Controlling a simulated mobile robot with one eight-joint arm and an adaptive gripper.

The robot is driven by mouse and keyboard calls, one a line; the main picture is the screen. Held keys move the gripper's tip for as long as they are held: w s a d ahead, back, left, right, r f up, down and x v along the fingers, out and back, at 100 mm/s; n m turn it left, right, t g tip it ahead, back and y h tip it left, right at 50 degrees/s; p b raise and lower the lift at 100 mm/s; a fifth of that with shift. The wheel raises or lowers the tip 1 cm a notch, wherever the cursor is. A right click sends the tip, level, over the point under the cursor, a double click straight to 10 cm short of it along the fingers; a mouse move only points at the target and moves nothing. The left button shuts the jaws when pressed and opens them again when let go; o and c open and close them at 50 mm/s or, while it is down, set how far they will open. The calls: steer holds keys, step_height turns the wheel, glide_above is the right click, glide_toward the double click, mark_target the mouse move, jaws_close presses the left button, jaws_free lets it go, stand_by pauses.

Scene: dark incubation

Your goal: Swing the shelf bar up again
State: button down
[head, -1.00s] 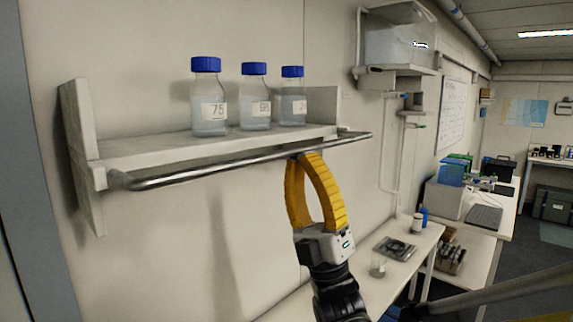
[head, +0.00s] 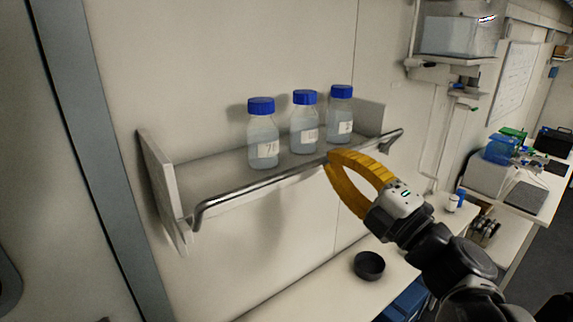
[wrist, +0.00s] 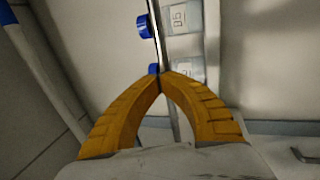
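The shelf bar (head: 262,186) is a shiny metal rod with bent ends along the front of the wall shelf (head: 215,170). In the head view it runs just in front of the shelf's front edge. My gripper (head: 330,158), with yellow fingers, is at the bar right of its middle, its tips closed together there. In the wrist view the bar (wrist: 156,40) runs down to the meeting fingertips (wrist: 165,76), which hide that part of it. Three blue-capped bottles (head: 263,140) (head: 304,125) (head: 341,118) stand upright on the shelf behind the bar.
A bench (head: 320,290) below carries a black round dish (head: 369,265). A door frame (head: 95,150) stands at left. A wall unit with a clear box (head: 460,35) hangs right of the shelf. Another bench with equipment (head: 497,165) is further right.

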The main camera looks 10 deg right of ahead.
steer(key=w+r+g+p, duration=0.1)
steer(key=a+r+g+h+p, duration=0.1)
steer(key=p, duration=0.1)
steer(key=shift+w, duration=0.35)
steer(key=shift+p+x, duration=0.45)
steer(key=shift+x, duration=0.85)
steer(key=shift+w+f, duration=0.1)
